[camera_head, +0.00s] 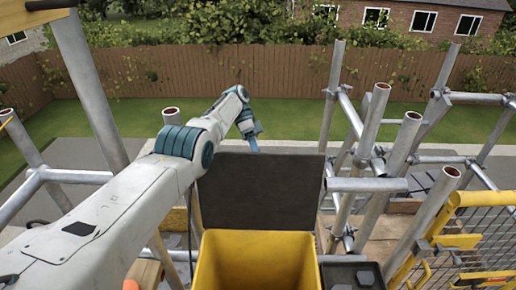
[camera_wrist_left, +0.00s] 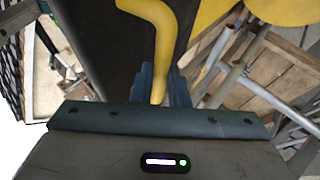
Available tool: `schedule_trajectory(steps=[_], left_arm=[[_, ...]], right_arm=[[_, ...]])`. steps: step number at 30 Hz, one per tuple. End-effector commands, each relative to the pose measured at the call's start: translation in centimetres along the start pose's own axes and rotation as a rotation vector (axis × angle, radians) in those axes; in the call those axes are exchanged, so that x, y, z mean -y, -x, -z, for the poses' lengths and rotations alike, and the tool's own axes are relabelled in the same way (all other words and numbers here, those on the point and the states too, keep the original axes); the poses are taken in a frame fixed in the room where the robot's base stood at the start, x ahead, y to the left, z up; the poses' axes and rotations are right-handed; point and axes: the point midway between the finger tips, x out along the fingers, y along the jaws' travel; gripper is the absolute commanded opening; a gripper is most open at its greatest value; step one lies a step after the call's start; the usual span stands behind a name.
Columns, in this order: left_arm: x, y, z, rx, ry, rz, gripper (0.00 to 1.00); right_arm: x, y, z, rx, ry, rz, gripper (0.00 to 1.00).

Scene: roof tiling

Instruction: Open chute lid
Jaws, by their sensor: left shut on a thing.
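The chute is a yellow open-topped bin (camera_head: 258,262) at the bottom middle of the head view. Its dark flat lid (camera_head: 258,190) stands raised, close to upright, at the bin's far edge, and the bin's mouth is uncovered. My left arm reaches in from the left, and my left gripper (camera_head: 254,138) is at the lid's top edge, partly hidden behind it. In the left wrist view the blue fingers (camera_wrist_left: 160,88) are shut on a bent yellow handle (camera_wrist_left: 155,20), beside the dark lid surface (camera_wrist_left: 95,40). My right gripper is not in view.
Grey scaffold tubes (camera_head: 372,115) stand close on the right of the lid, with more on the left. A yellow mesh barrier (camera_head: 480,240) is at the right. A dark box (camera_head: 352,274) sits right of the bin. Lawn and a wooden fence (camera_head: 280,75) lie beyond.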

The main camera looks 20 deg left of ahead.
Motion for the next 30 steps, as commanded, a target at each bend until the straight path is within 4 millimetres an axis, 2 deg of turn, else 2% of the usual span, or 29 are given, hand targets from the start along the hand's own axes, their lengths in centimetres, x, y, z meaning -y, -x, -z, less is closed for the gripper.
schedule_trajectory(steps=[1, 7, 17, 18, 20, 21, 30], left_arm=[[0.3, -1.2, -0.6, 0.007, 0.014, -0.023, 0.0], [0.2, -1.5, -0.8, 0.007, 0.02, -0.038, 0.0], [0.2, -1.5, -0.8, 0.006, 0.021, -0.038, 0.0], [0.2, -1.5, -0.8, 0.007, 0.021, -0.037, 0.22], [0.2, -1.4, -0.7, 0.006, 0.02, -0.036, 0.34], [0.1, -1.4, -0.7, 0.005, 0.019, -0.036, 0.36], [0.0, -1.0, -0.5, 0.003, 0.015, -0.032, 0.36]], right_arm=[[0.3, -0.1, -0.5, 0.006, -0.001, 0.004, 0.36], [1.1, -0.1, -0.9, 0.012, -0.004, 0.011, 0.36], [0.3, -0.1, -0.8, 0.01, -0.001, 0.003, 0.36], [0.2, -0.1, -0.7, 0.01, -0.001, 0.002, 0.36], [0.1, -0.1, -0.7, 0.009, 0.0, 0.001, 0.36], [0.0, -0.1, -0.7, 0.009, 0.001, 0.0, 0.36], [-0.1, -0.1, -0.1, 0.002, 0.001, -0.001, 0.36]])
